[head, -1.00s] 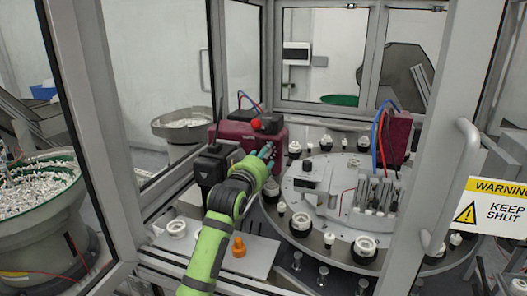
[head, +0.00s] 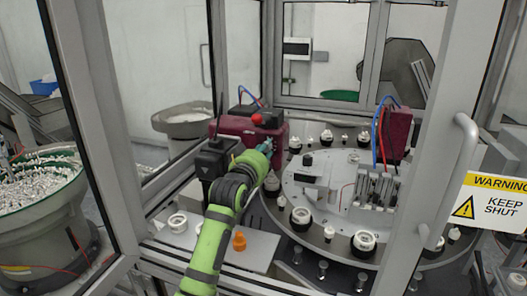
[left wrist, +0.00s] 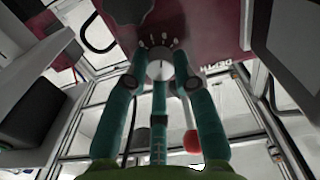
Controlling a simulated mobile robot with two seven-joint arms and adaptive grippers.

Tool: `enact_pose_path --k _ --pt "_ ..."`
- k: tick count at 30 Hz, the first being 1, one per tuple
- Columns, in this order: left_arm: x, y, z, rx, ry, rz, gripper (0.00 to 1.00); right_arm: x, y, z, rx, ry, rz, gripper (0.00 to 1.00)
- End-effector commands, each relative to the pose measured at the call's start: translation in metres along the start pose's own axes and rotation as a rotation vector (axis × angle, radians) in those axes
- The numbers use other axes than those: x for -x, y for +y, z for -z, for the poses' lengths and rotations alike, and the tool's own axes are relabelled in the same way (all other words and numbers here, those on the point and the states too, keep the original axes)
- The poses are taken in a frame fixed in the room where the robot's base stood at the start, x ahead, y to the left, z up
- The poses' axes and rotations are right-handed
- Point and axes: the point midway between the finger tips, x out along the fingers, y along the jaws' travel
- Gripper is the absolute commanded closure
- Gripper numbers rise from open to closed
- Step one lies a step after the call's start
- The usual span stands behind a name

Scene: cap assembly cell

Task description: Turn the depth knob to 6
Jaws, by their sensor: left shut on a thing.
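The depth knob (left wrist: 160,64) is a small round grey knob on the maroon unit (left wrist: 195,22), with small pale dial marks around its far side and the word DEPTH to its right. The marks and the knob's setting are too small to read surely. My left gripper (left wrist: 159,78) is shut on the knob, its teal fingers around it. In the head view my left gripper (head: 267,146) is at the front of the maroon unit (head: 236,127), and the knob is hidden there. My right gripper is not in view.
A red button (head: 257,119) is on the maroon unit. A black box (head: 211,160) stands just left of my arm. The rotary table (head: 330,180) with several black-and-white parts lies to the right. An orange part (head: 239,242) stands on the front plate. Door frames flank the opening.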

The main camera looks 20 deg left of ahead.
Motion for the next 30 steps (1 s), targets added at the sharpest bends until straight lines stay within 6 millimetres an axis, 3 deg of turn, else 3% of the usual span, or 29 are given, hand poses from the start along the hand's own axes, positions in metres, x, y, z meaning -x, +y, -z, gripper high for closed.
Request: enact_pose_path --k 30 --pt "-0.0002 0.0005 0.0009 0.838 0.001 -0.001 1.0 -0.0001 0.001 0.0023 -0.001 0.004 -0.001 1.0"
